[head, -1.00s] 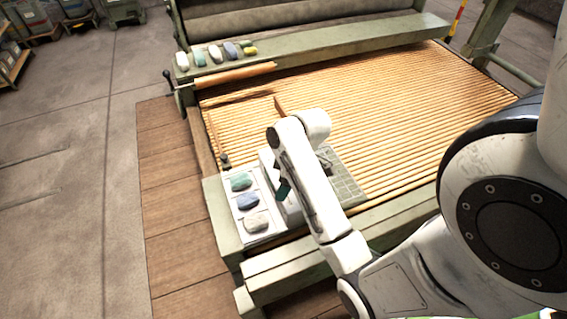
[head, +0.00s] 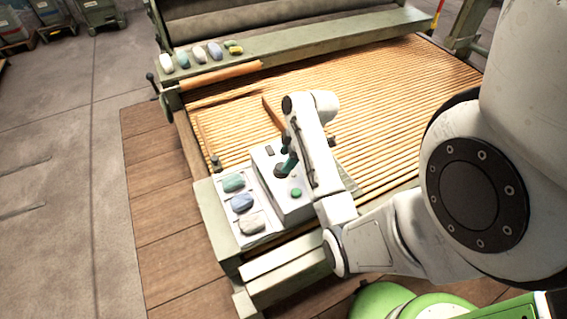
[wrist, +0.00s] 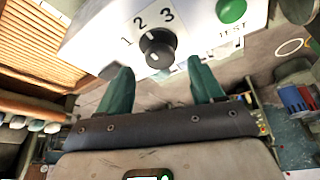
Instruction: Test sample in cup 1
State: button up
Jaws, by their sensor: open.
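A white tester box (head: 288,207) stands on the near left corner of the machine frame. In the wrist view its face shows a black dial (wrist: 157,48) below the numbers 1, 2 and 3, and a green button (wrist: 231,10) marked TEST. I cannot tell which number the dial points at. My gripper (wrist: 162,86) has teal fingers, open and empty, just below the dial in the picture. In the head view the fingers (head: 287,163) are over the box, partly hidden by my wrist. A white tray beside it holds a green lump (head: 233,183), a blue lump (head: 242,203) and a pale lump (head: 251,224).
A slatted wooden bed (head: 370,110) fills the machine behind the box. Several coloured lumps (head: 199,54) lie on the far green rail (head: 300,40). An orange-brown roll (head: 220,75) lies in front of it. Wooden planks (head: 165,210) and open floor are to the left.

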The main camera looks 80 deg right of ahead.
aim_at(281, 166)
jog(key=shift+x, duration=1.55)
jog(key=c, duration=1)
